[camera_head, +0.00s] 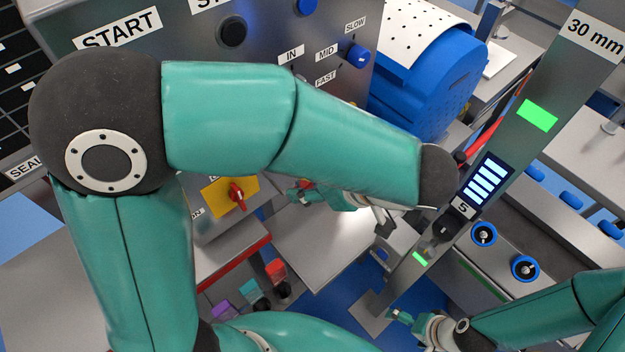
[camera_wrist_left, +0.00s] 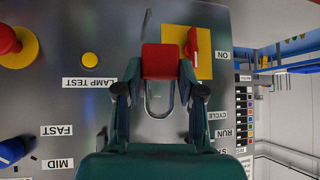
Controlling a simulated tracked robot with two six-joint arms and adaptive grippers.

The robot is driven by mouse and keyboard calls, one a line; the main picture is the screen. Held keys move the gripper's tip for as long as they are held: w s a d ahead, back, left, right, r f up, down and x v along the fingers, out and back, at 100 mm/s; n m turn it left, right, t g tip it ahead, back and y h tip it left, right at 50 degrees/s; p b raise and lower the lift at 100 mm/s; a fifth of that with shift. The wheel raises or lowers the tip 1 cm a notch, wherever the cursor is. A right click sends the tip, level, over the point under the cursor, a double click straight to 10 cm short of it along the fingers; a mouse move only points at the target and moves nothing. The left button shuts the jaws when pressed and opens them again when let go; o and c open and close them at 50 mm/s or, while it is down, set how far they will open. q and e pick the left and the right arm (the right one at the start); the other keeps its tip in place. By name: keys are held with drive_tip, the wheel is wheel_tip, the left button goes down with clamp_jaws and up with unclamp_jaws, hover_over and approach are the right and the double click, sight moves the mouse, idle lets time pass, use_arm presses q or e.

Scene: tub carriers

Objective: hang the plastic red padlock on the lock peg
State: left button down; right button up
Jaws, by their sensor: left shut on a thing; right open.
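My left gripper (camera_wrist_left: 160,75) is shut on the red padlock (camera_wrist_left: 165,60), with the red body between its two fingertips. A grey U-shaped loop (camera_wrist_left: 158,112), apparently the shackle, shows below the body in the left wrist view. In the head view the left gripper (camera_head: 303,192) is small and partly hidden by my arm, with a bit of red at its tips. It is in front of the grey panel, to the right of the yellow plate (camera_head: 211,203) with its red switch (camera_head: 237,196). I cannot clearly identify the lock peg. My right gripper (camera_head: 402,318) is open, low at the right.
Red (camera_head: 275,267), teal (camera_head: 249,288) and purple (camera_head: 222,310) pieces stand in a row below the panel. A slanted grey post (camera_head: 510,130) marked 30 mm rises right of my left gripper. A blue drum (camera_head: 430,90) is behind. A red emergency knob (camera_wrist_left: 8,38) protrudes from the panel.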

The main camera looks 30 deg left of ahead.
use_arm(q)
drive_tip(key=w+a+b, duration=0.1)
drive_tip(key=a, duration=0.1)
drive_tip(key=w+a+b, duration=0.1)
drive_tip(key=a, duration=0.2)
drive_tip(key=w+a, duration=0.1)
drive_tip(key=a, duration=0.1)
drive_tip(key=shift+a+f+b, duration=0.25)
drive_tip(key=shift+f+b, duration=0.05)
drive_tip(key=shift+b, duration=0.1)
drive_tip(key=shift+w+a+f+p, duration=0.1)
drive_tip(key=shift+a+f+p, duration=0.15)
drive_tip(key=shift+f, duration=0.2)
drive_tip(key=shift+w+a+f+p, duration=0.1)
drive_tip(key=shift+a+f+p, duration=0.1)
drive_tip(key=shift+f, duration=0.2)
drive_tip(key=shift+s+f, duration=0.1)
drive_tip(key=shift+f, duration=0.1)
idle(0.6)
drive_tip(key=c, duration=1.1)
unclamp_jaws()
drive_tip(key=o, duration=0.5)
drive_tip(key=shift+w+a, duration=0.1)
drive_tip(key=shift+w, duration=0.1)
drive_tip(key=shift+r, duration=0.1)
